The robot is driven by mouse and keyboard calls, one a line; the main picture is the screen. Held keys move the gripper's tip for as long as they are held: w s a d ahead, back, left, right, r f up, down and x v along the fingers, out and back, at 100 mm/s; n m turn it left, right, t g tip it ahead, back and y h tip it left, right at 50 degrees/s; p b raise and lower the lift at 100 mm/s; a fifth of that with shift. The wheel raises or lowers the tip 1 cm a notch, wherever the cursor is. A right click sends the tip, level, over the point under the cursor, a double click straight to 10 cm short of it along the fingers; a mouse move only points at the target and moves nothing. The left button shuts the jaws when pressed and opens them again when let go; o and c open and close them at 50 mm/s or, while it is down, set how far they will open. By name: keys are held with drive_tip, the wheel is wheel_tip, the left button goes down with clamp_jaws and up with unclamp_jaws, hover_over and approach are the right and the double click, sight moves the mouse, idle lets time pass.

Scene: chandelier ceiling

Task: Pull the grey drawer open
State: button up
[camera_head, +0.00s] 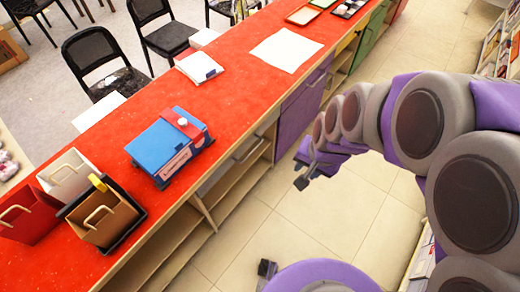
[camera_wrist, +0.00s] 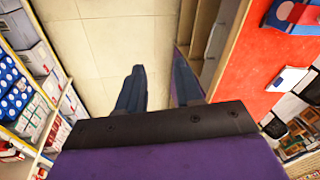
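The grey drawer (camera_head: 222,178) is in the front of the red-topped counter, left of my gripper in the head view. A pale bar handle (camera_head: 248,150) shows near its upper right end. The drawer looks shut. In the wrist view a grey panel (camera_wrist: 216,42), probably the drawer, shows at the upper right beyond the right finger. My gripper (camera_head: 302,172) is in the aisle to the right of the handle, apart from it. In the wrist view my gripper (camera_wrist: 158,75) has its two fingers apart, with floor between them.
The red counter (camera_head: 235,70) carries a blue box (camera_head: 168,145), paper bags (camera_head: 103,215) and white paper (camera_head: 286,50). A purple panel (camera_head: 303,102) is beside the grey drawer. Open shelves lie below. Stocked shelves (camera_wrist: 40,90) line the aisle's other side. The tiled floor is clear.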

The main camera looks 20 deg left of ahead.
drive_tip(key=w+a+f+m+t+y+b, duration=0.1)
drive_tip(key=w+a+f+m+t, duration=0.2)
drive_tip(key=w+a+f, duration=0.55)
drive_tip(key=w+a+f+m+t+y, duration=0.15)
drive_tip(key=w+a+f+m, duration=0.3)
drive_tip(key=a+f, duration=0.65)
drive_tip(key=m+t+b, duration=0.1)
drive_tip(key=m+t, duration=0.1)
drive_tip(key=t, duration=0.3)
approach(251, 152)
drive_tip(key=s+r, duration=0.1)
drive_tip(key=s, duration=0.2)
drive_tip(key=s+d+f+t+y, duration=0.2)
drive_tip(key=s+d+f+t, duration=0.1)
drive_tip(key=s+f+t, duration=0.1)
drive_tip(key=b+x, duration=0.1)
drive_tip(key=x, duration=0.7)
drive_tip(key=b+x, duration=0.2)
drive_tip(key=x, duration=0.7)
drive_tip(key=shift+d+f, duration=0.15)
drive_tip(key=shift+f, duration=0.1)
drive_tip(key=shift+s, duration=0.1)
clamp_jaws()
